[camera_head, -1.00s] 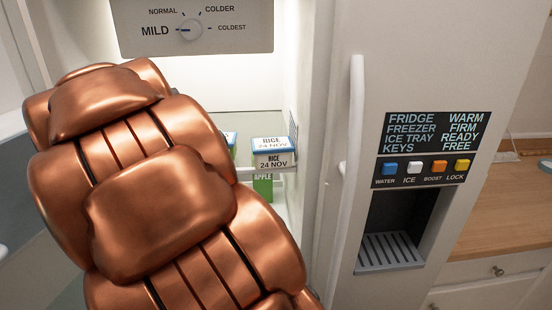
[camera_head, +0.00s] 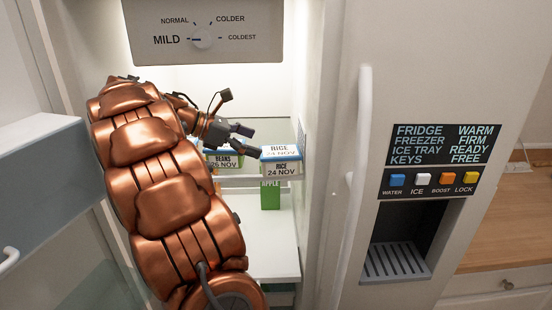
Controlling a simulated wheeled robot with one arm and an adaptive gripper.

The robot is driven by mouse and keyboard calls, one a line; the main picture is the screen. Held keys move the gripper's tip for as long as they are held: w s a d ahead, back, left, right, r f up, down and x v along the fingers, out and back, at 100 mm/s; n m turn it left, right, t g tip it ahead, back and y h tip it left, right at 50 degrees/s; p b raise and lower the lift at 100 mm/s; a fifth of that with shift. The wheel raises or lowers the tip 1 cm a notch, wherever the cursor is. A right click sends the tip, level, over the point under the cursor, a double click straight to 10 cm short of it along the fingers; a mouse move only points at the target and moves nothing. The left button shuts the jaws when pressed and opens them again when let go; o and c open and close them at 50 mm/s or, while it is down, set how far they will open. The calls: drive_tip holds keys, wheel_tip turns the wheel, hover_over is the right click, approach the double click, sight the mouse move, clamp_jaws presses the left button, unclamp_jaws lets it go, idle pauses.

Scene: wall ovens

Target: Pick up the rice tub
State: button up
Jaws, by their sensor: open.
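The rice tub (camera_head: 282,168) is a white tub with a blue-edged lid, labelled RICE 24 NOV. It stands on a shelf inside the open fridge, right of the picture's middle. My gripper (camera_head: 254,143) is open and empty, just left of the rice tub, with its dark fingers pointing right toward it. A small gap seems to lie between the fingertips and the tub, but I cannot tell the depth. My copper arm fills the left middle of the view and hides part of the fridge inside.
A beans tub (camera_head: 223,161) stands left of the rice tub, partly under my gripper. A green apple carton (camera_head: 270,195) stands on the shelf below. The fridge's temperature panel (camera_head: 204,33) hangs above. The right door with its white handle (camera_head: 362,140) borders the opening.

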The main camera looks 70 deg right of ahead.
sight(277, 151)
drive_tip(key=shift+s+d, duration=0.1)
drive_tip(key=shift+d, duration=0.1)
drive_tip(key=shift+s+d+f, duration=0.1)
drive_tip(key=shift+s+d, duration=0.1)
drive_tip(key=shift+s, duration=0.1)
drive_tip(key=shift+s+a+p+x, duration=0.1)
drive_tip(key=shift+p+x, duration=0.7)
drive_tip(key=shift+x, duration=0.55)
drive_tip(key=shift+s+a+p+x, duration=0.1)
drive_tip(key=shift+p+x, duration=0.65)
drive_tip(key=shift+x, duration=0.6)
drive_tip(key=shift+s+d+f, duration=0.3)
drive_tip(key=shift+s+d, duration=0.05)
drive_tip(key=shift+s, duration=0.05)
drive_tip(key=c, duration=1.3)
